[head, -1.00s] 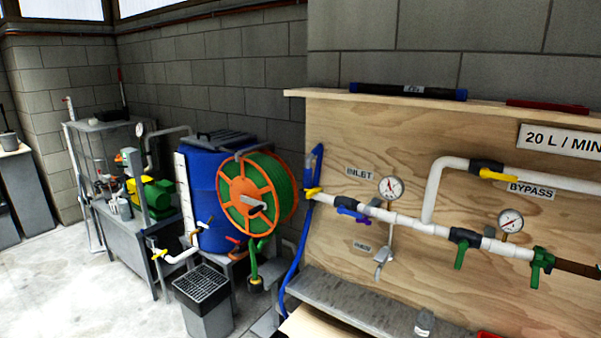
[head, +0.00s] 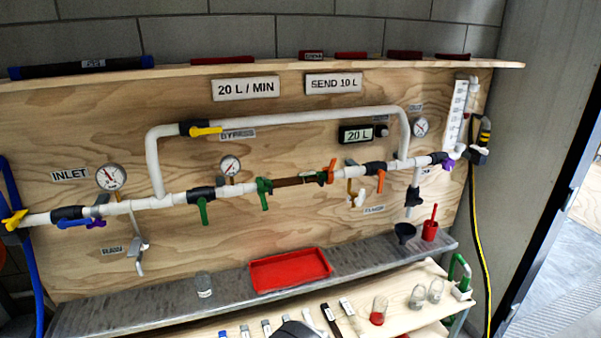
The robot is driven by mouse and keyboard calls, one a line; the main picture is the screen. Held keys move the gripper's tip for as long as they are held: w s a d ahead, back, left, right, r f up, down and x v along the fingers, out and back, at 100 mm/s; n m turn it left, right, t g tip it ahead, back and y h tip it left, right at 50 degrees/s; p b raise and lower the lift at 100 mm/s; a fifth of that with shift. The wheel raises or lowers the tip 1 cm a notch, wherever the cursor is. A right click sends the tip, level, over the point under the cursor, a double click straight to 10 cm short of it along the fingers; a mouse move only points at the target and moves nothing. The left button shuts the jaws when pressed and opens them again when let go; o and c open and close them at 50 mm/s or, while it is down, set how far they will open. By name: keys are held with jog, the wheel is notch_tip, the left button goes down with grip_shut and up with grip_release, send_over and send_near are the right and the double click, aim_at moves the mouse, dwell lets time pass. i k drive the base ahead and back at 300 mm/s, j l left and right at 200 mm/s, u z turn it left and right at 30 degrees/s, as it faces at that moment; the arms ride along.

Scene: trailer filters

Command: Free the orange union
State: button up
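The orange union (head: 331,172) is on the pipe run at the middle right of the plywood board, at the right end of a brown filter tube (head: 300,181). A green union (head: 264,192) is at the tube's left end. The tube sits in line with the white pipe. A black valve with an orange handle (head: 380,181) is just right of the orange union, and a black valve with a green handle (head: 203,210) is left of the green union.
A grey shelf with a red tray (head: 290,270) runs below the pipes. Glass jars (head: 418,297), a black funnel (head: 404,232) and a red cup (head: 430,230) stand to the right. A yellow-handled bypass valve (head: 205,130) is above. Open floor shows far right.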

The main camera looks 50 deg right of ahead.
aim_at(328, 170)
jog(key=z, duration=1.4)
